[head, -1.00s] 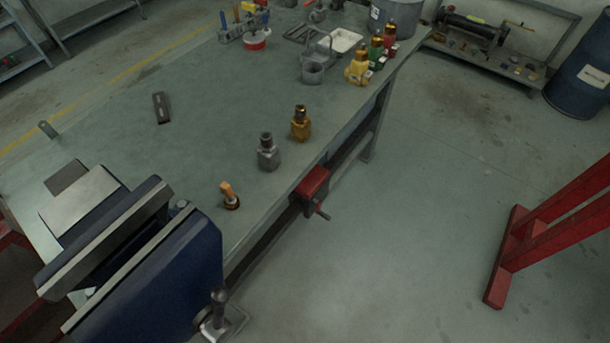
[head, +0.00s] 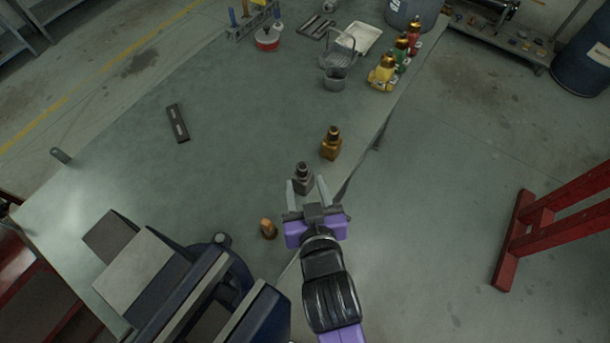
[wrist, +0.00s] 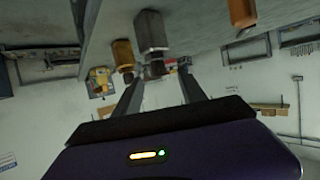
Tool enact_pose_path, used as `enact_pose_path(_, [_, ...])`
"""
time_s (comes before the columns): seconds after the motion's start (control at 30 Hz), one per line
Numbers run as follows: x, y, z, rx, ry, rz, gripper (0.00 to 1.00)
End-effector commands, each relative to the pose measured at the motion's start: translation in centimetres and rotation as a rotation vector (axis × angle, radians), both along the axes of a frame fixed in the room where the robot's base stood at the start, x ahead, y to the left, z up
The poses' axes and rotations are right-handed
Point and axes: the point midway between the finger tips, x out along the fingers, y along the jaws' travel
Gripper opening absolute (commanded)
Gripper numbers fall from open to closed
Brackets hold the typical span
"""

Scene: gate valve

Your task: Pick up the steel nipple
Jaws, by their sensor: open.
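My gripper (head: 306,181) is open and empty at the bench's right edge. Its fingers point at the fitting and partly overlap it in the head view. I cannot tell whether they touch it.
A brass fitting (head: 331,146) stands close behind the steel one. A small orange-topped piece (head: 268,228) stands left of my gripper. The blue vise (head: 190,290) fills the near left. Yellow, green and red fittings (head: 383,73) stand farther back.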

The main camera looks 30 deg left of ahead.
Motion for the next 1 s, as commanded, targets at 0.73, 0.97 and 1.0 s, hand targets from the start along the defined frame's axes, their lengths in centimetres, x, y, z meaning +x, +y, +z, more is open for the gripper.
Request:
enact_pose_path(0.73, [5.4, 3.5, -2.7, 0.002, -0.001, -0.001, 0.48])
enact_pose_path(0.97, [5.4, 3.5, -2.7, 0.002, -0.001, -0.001, 0.35])
enact_pose_path(1.0, [5.4, 3.5, -2.7, 0.002, -0.001, -0.001, 0.27])
